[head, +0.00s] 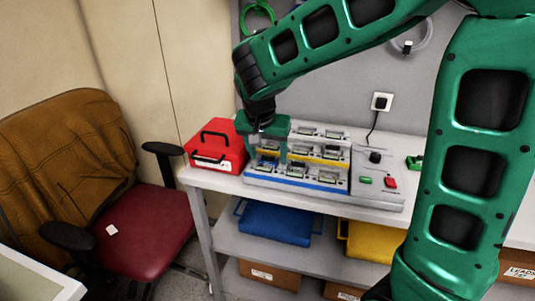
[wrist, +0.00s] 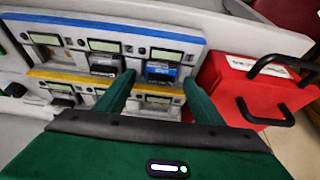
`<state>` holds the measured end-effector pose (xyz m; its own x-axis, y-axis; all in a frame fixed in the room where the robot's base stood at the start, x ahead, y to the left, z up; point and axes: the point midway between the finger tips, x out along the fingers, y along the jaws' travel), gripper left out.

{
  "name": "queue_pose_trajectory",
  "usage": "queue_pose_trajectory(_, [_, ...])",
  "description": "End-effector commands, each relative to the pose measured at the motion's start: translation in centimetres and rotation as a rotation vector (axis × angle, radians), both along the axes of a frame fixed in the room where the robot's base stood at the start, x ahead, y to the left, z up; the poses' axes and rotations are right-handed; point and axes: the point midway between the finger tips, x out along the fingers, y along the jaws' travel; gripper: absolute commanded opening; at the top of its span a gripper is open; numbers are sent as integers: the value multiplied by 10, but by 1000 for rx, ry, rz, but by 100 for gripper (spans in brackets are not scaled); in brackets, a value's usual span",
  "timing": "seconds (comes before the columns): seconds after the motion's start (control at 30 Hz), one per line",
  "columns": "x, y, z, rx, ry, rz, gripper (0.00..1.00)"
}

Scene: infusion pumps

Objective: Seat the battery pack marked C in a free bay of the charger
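The charger (head: 350,170) stands on the bench, with stepped rows of bays edged in blue, yellow and white. My gripper (head: 266,150) is over its left end, pointing down. In the wrist view my gripper (wrist: 158,79) has its two green fingers apart. A black battery pack with a blue top (wrist: 162,72) sits in a blue-edged bay, seen between the fingertips; I cannot tell whether they touch it. Another dark pack (wrist: 104,64) sits in the bay beside it. I cannot read a letter C on any pack. Parts of the left bays are hidden by my gripper.
A red case (head: 215,148) with a black handle stands close left of the charger; it also shows in the wrist view (wrist: 245,92). A control panel (head: 375,180) with green and red pieces is at the charger's right. A chair (head: 140,225) stands left of the bench.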

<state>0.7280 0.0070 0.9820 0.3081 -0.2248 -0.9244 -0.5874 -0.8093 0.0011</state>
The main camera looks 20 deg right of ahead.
Motion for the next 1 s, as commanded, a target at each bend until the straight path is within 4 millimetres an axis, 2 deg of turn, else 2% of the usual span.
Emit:
queue_pose_trajectory(0.17, [0,0,2,0,0,0,62])
queue_pose_trajectory(0.27, [-2,2,10,0,-3,1,62])
queue_pose_trajectory(0.7, [-26,20,79,1,-2,1,62])
queue_pose_trajectory(0.83, [-30,23,92,1,-2,1,62])
queue_pose_trajectory(1.0, [-33,24,99,0,2,1,62])
